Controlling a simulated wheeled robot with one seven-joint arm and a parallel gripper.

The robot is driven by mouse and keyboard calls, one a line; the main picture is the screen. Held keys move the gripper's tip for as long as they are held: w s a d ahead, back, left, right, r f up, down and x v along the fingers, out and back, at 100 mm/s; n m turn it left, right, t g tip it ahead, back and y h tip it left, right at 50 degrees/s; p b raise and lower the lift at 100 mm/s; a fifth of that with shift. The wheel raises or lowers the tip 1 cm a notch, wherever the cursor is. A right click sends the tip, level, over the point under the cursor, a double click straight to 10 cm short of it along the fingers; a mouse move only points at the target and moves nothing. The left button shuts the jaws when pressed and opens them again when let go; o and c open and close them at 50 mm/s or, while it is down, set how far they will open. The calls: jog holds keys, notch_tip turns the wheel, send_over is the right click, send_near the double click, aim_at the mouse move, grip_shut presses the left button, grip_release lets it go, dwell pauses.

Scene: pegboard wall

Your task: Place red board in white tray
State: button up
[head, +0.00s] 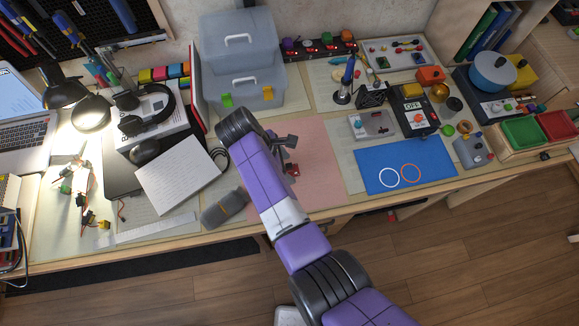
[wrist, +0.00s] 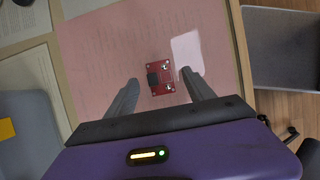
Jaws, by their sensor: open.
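The red board (wrist: 165,74) is a small red circuit board with a dark block on it, lying on the pink sheet. It also shows in the head view (head: 294,171), partly hidden by my arm. My gripper (wrist: 160,79) is open, its fingers on either side of the board in the wrist view. I cannot tell how high the fingers are above it. My gripper also shows in the head view (head: 288,153). A flat white square (wrist: 187,50), which looks like the white tray, lies just right of the board in the wrist view. In the head view my arm hides it.
The pink sheet (head: 322,160) is mostly clear around the board. A blue mat (head: 405,166) with two rings lies to the right. Clear grey bins (head: 242,62) stand behind.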

aim_at(288, 171)
jog(key=shift+d+f, duration=0.2)
jog(key=shift+f, duration=0.4)
grip_shut()
jog(key=shift+r, duration=0.1)
notch_tip(288, 171, up, 20)
jog(key=p, duration=0.4)
jog(key=shift+p, duration=0.35)
